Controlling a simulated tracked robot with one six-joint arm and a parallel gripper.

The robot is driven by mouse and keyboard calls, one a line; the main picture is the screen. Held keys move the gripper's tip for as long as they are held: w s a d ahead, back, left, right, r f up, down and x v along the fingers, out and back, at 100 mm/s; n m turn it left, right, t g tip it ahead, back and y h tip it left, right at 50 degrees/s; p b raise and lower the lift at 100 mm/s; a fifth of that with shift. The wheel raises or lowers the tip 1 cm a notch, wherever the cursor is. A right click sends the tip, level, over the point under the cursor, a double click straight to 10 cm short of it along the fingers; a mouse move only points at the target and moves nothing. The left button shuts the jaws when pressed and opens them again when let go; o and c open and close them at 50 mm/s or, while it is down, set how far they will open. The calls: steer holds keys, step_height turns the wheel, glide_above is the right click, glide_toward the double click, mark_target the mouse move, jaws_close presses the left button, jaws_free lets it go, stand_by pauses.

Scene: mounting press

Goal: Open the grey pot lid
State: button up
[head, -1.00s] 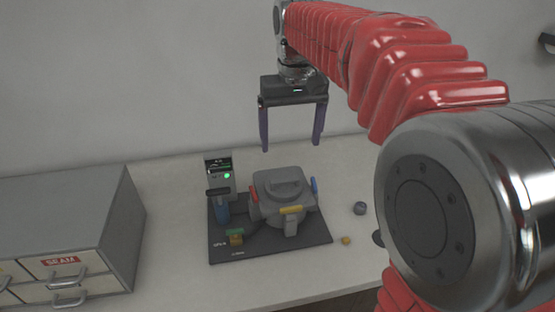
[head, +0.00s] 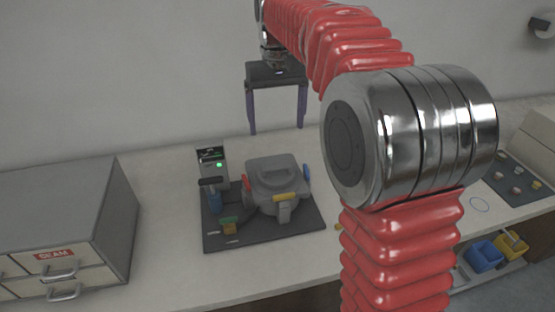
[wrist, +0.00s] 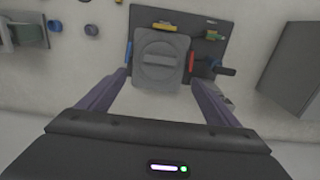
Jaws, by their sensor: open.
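The grey pot lid (head: 271,172) is on the pot of the mounting press, on a dark base plate (head: 287,232). It looks shut, with a raised grip bar across its top. Red, yellow and blue clamps sit around its sides. In the wrist view the lid (wrist: 161,62) lies ahead of the fingers, its bar running left to right. My gripper (head: 276,130) is open and empty, with two purple fingers pointing down. It is above and behind the press, apart from the lid. In the wrist view my gripper (wrist: 158,78) has its fingers spread wide.
A control box (head: 211,163) with a green light and a blue-handled lever stands left of the pot. A grey drawer cabinet (head: 62,215) is at the left. At the right are a dark panel with knobs (head: 517,180) and blue and yellow bins (head: 484,256).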

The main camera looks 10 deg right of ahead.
mark_target(277, 167)
step_height(277, 167, down, 13)
steer(key=shift+r, duration=0.1)
stand_by(0.5)
steer(key=shift+c, duration=0.7)
steer(key=c, duration=1.3)
steer(key=shift+d, duration=0.1)
steer(key=shift+c, duration=0.4)
steer(key=shift+r, duration=0.1)
